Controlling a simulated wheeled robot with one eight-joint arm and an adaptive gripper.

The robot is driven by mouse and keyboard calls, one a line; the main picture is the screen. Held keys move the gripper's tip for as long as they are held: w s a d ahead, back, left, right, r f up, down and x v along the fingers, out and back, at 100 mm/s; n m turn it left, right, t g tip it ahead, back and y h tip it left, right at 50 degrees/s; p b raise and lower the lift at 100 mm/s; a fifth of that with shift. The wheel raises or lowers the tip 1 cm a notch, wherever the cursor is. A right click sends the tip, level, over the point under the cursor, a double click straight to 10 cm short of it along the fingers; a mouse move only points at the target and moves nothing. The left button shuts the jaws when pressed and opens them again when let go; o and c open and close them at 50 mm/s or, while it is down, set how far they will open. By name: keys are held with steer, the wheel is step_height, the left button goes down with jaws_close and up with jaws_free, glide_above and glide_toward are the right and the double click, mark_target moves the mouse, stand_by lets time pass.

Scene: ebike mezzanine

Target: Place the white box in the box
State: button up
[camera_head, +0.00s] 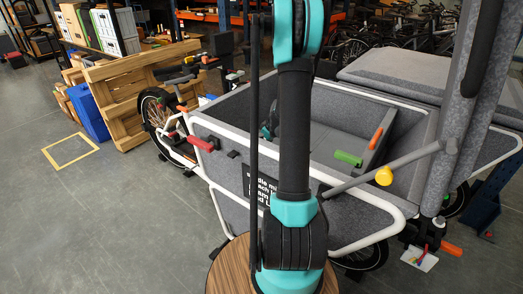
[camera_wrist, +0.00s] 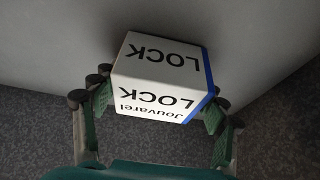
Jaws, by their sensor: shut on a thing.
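The white box (camera_wrist: 158,75) shows in the wrist view, with "LOCK" printed on two faces, "Jouvarel" on one, and a blue edge strip on its right. My gripper (camera_wrist: 160,101) is shut on it, with green fingers on its left and right sides. The white box cannot be made out in the head view. A large open grey cargo box (camera_head: 230,180) with a white tube frame stands on a bike in the head view. A small teal and dark part of my arm shows inside its outline; my upper arm hides part of the box.
A red grip (camera_head: 201,143), a green grip (camera_head: 348,158) and an orange grip (camera_head: 375,138) show around the cargo box. A grey padded cover (camera_head: 430,75) lies behind right. Wooden pallets (camera_head: 130,95) stand at back left.

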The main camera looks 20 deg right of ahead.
steer(key=shift+f, duration=0.15)
steer(key=o, duration=1.4)
steer(key=v, duration=1.2)
steer(key=shift+s, duration=0.1)
